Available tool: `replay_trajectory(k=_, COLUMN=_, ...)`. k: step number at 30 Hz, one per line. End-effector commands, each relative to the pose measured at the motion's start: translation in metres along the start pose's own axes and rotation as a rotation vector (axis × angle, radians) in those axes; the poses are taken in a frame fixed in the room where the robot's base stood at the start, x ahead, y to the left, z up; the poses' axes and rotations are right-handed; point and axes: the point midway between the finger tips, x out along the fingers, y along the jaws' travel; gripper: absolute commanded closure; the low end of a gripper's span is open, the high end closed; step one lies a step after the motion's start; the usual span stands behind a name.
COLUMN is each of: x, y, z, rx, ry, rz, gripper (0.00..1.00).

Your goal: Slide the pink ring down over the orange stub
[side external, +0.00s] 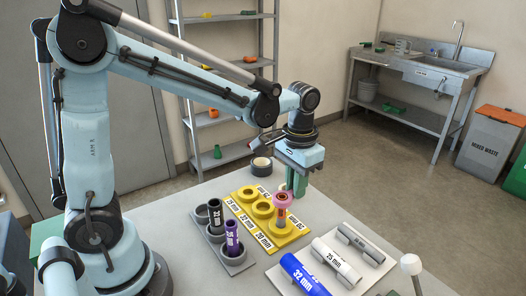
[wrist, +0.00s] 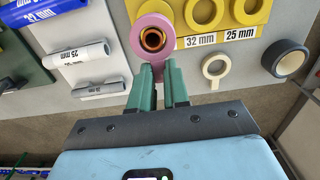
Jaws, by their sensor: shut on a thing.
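The pink ring (side external: 281,201) is held level by its edge in my gripper (side external: 294,190), whose green fingers are shut on it. In the wrist view the ring (wrist: 137,42) lies just beyond the fingertips (wrist: 155,73). The orange stub (wrist: 154,39) shows inside the ring's hole, roughly centred. In the side view the stub (side external: 281,214) stands upright under the ring, in a yellow ring seat of the yellow board (side external: 293,238). The ring is at the stub's upper end; I cannot tell whether it is around the top or just above it.
A grey tray (side external: 222,259) with a black and a purple pipe stands left of the board. A white board (side external: 312,257) with blue, white and grey pipes lies to the right. A tape roll (side external: 261,167) is behind. Other yellow rings (side external: 262,208) sit close by.

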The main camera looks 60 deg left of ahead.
Motion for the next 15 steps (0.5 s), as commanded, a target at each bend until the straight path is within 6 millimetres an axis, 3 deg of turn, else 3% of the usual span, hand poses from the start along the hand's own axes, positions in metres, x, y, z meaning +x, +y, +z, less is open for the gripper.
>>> replay_trajectory(k=15, x=0.0041, y=0.0, z=0.0, rx=0.0, ry=0.0, rz=0.0, gripper=1.0)
